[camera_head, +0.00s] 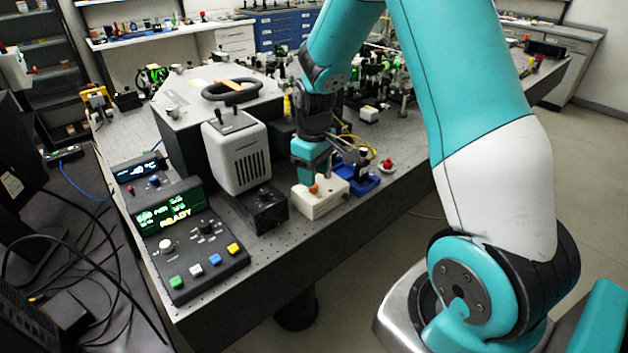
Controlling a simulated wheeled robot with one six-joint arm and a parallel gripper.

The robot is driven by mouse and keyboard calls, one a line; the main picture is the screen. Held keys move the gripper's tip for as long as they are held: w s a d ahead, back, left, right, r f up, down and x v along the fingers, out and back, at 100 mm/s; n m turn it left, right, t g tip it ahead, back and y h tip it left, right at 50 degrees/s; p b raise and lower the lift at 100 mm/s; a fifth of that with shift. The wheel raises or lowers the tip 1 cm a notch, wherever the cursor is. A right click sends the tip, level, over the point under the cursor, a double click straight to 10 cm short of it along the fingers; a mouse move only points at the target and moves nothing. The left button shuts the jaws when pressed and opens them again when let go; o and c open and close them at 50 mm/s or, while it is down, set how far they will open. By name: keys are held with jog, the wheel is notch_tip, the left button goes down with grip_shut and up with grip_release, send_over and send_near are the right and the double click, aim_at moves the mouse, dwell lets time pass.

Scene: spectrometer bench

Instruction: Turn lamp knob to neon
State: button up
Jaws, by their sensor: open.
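A pale grey ribbed lamp housing (238,158) stands upright on a black base (258,210) with a small dark knob (265,194) on top. A black control box (200,250) to its left has a lit green display reading "READY", a light knob (166,245) and a darker knob (206,228). I cannot read any lamp labels, so I cannot tell which knob selects neon. My gripper (358,152) is open, to the right of the lamp housing and above the bench, close to a white box and a blue tray. It is apart from all these knobs. Its fingers are small and partly unclear.
The blue tray (362,182) and a red-topped button (388,163) lie near the bench's right edge. A large grey instrument (185,120) with a black ring stands behind the lamp. Cables run along the left.

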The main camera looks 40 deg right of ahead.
jog(key=shift+f, duration=1.75)
grip_shut()
